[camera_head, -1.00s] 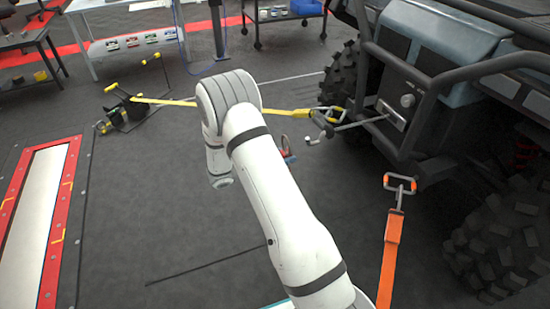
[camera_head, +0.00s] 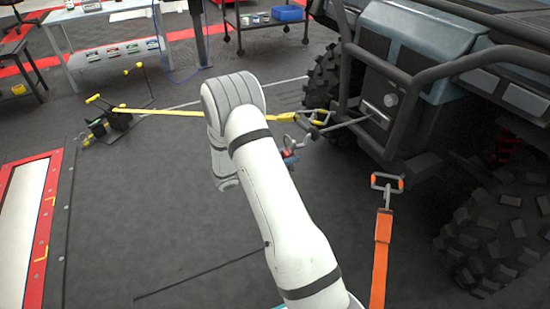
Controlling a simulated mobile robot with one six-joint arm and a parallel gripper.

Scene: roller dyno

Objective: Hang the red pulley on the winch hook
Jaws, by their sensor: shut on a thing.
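The red pulley (camera_head: 291,155) shows as a small red and blue piece just right of my wrist, partly hidden by my arm. My gripper (camera_head: 287,161) is mostly hidden behind the wrist and holds the pulley. The grey winch hook (camera_head: 312,132) is at the end of the line coming out of the vehicle's front. The pulley is just below and left of the hook, very close in the picture. I cannot tell whether they touch.
A yellow strap (camera_head: 165,112) runs behind my arm to a yellow-edged hook (camera_head: 316,117) beside the winch hook. The vehicle (camera_head: 415,80) fills the right. Grey floor lies open at lower left.

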